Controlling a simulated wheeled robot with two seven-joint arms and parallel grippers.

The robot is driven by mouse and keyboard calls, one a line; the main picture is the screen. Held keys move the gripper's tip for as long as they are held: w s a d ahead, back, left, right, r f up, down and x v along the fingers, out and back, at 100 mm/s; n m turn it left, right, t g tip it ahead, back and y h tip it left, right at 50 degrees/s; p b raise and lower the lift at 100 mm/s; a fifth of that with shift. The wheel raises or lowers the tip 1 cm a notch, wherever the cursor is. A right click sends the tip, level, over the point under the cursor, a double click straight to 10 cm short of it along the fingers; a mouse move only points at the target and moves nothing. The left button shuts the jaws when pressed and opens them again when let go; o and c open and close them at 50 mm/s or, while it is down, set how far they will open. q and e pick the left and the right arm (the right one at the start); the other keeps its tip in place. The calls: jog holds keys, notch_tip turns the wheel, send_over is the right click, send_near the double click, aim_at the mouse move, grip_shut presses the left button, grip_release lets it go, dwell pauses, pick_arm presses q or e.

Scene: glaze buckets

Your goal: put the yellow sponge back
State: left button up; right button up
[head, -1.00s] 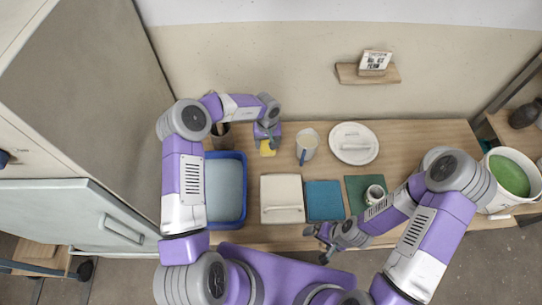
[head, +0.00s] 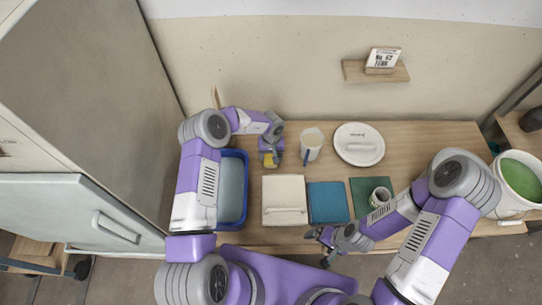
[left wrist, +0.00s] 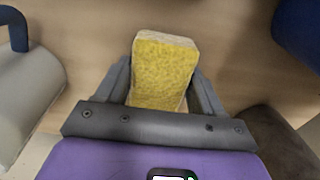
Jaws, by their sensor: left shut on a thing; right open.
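The yellow sponge (left wrist: 163,68) is held between the fingers of my left gripper (left wrist: 163,90) in the left wrist view, with wood table behind it. In the head view the sponge (head: 269,160) shows as a small yellow patch below my left gripper (head: 271,158), between the blue tub and the cream mug. Its height above the table is hard to tell. My right gripper (head: 331,243) is open and empty near the front edge of the table, in front of the blue cloth.
A blue tub (head: 244,190) stands left. A cream mug (head: 312,140), a white round lid (head: 359,144), a cream lidded box (head: 284,190), a blue cloth (head: 327,202) and a cup on a green mat (head: 360,189) stand around. A bucket of green glaze (head: 518,184) is far right.

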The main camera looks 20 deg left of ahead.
aim_at(271, 155)
pick_arm(q)
jog(key=o, duration=1)
notch_tip(271, 155, up, 12)
jog(key=p, duration=0.2)
jog(key=shift+p, duration=0.35)
jog(key=shift+r, duration=0.15)
